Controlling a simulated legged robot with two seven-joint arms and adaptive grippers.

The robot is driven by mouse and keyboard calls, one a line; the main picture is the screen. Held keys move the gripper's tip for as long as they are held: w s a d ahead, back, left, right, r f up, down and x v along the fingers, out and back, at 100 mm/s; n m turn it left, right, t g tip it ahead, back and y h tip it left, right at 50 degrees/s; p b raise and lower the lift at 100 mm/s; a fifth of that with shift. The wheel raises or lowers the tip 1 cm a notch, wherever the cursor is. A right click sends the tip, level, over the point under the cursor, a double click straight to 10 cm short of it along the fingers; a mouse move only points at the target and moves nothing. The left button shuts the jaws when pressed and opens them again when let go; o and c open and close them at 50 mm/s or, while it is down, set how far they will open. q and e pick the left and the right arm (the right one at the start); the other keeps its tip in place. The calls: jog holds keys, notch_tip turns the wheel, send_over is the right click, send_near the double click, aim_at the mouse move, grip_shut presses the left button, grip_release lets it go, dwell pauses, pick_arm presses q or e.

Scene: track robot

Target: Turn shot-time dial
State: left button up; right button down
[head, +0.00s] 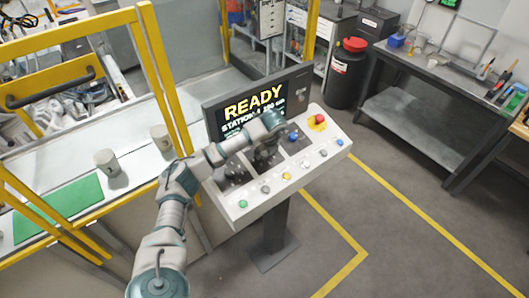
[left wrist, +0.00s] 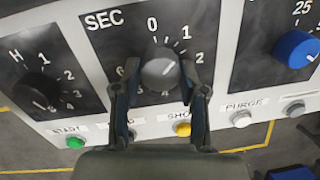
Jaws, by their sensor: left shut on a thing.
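The control panel (head: 290,175) is a pale sloped console on a dark post, with a screen (head: 250,108) reading READY behind it. In the left wrist view, the grey SEC dial (left wrist: 160,72) sits on a black plate between numbers that include 0, 1, 2 and 6. Its white mark points up and to the right, near 1. My left gripper (left wrist: 158,84) has a finger on each side of this dial and is shut on it. In the head view my left gripper (head: 265,157) reaches down onto the panel's middle plate and hides the dial. My right gripper is not in view.
A black H dial (left wrist: 38,92) is to the left and a blue dial (left wrist: 296,48) to the right. Below are green (left wrist: 75,142), yellow (left wrist: 182,129) and white (left wrist: 241,119) buttons. A red button (head: 319,119) is at the panel's far right. Yellow-framed equipment stands left.

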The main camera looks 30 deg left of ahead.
pick_arm(q)
jog(key=o, duration=1.2)
jog(key=shift+c, duration=0.2)
jog(key=v, duration=1.1)
jog(key=shift+r, duration=0.4)
